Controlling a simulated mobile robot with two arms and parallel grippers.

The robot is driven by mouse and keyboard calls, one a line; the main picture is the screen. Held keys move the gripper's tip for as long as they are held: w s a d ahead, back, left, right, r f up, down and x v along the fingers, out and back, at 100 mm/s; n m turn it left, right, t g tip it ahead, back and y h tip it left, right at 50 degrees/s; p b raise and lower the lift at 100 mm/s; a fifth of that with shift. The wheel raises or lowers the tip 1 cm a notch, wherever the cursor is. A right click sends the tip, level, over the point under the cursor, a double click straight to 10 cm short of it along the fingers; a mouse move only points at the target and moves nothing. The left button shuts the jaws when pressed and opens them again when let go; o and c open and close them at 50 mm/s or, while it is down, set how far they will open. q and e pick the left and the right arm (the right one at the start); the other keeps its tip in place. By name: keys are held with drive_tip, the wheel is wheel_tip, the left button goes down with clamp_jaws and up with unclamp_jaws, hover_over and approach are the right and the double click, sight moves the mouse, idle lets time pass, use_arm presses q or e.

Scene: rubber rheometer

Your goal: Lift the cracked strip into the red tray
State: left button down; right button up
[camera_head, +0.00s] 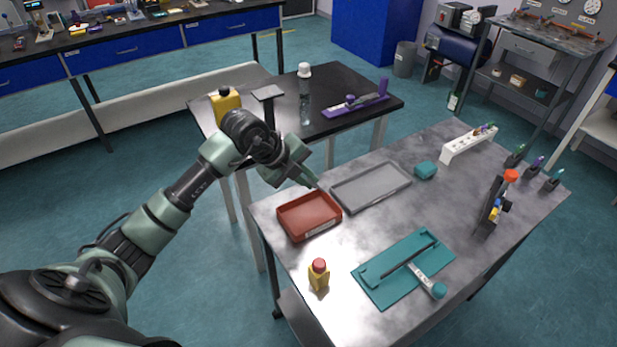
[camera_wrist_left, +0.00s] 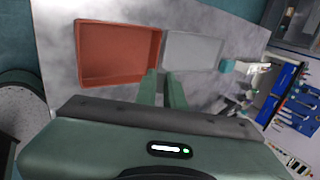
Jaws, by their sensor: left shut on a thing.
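The red tray (camera_head: 309,216) sits on the near metal table at its left corner and looks empty. It also shows in the left wrist view (camera_wrist_left: 118,52). My left gripper (camera_head: 313,183) is above the table, just behind the red tray and by the left end of the grey tray (camera_head: 371,187). In the left wrist view its two fingers (camera_wrist_left: 163,88) stand a small gap apart, between the red and grey trays. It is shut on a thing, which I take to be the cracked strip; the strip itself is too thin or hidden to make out. My right gripper is out of view.
A teal mat (camera_head: 385,289) with a dark bar lies at the table's front. A yellow bottle with a red cap (camera_head: 319,275) stands near the front left edge. A teal block (camera_head: 426,171) and a white rack (camera_head: 468,144) are farther back. A black table (camera_head: 340,100) stands behind.

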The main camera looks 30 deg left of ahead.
use_arm(q)
drive_tip(key=shift+w+a+f+b, duration=0.1)
drive_tip(key=shift+f+b, duration=2.5)
drive_tip(key=shift+f, duration=1.2)
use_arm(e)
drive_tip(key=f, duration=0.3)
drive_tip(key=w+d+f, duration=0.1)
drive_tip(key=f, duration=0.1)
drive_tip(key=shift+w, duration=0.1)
use_arm(q)
drive_tip(key=c, duration=1.4)
unclamp_jaws()
drive_tip(key=shift+c, duration=0.2)
